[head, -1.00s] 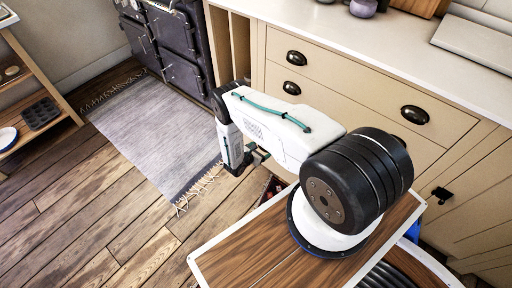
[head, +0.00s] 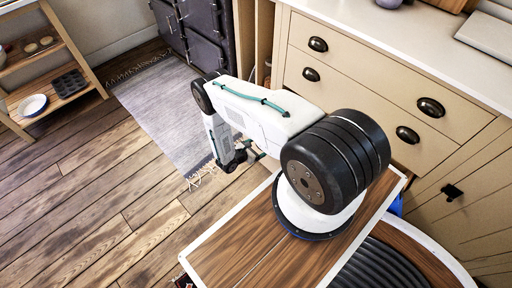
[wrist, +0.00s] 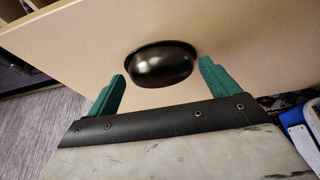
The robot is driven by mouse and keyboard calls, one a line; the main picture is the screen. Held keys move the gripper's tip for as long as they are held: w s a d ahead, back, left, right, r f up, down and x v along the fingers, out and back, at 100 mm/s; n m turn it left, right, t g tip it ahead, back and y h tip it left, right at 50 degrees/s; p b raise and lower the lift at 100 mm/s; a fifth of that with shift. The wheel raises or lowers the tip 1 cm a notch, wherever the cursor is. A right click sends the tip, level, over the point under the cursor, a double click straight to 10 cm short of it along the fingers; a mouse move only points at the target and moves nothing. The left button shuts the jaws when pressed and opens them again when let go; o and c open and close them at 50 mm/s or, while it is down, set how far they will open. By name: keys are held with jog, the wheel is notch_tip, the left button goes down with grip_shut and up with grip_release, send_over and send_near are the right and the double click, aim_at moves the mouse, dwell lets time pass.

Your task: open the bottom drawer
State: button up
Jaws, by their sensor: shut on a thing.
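A dark cup-shaped handle (wrist: 162,65) is fixed on a cream drawer front (wrist: 235,50) in the wrist view. My gripper (wrist: 162,72) has one teal finger on either side of this handle and is shut on it. In the head view my gripper (head: 250,156) is low beside the cabinet, at the end of my bent arm. My arm hides the lower drawer front and its handle there. I cannot tell how far that drawer stands out.
Upper drawers with dark cup handles (head: 318,44) look closed under the pale counter (head: 385,35). A grey rug (head: 175,110) lies before the dark stove (head: 200,35). A wooden shelf (head: 75,45) stands at left. The plank floor (head: 110,180) is open at left.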

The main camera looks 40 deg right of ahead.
jog(key=o, duration=1.2)
jog(key=shift+v, duration=3.9)
jog(key=shift+w+r, duration=0.1)
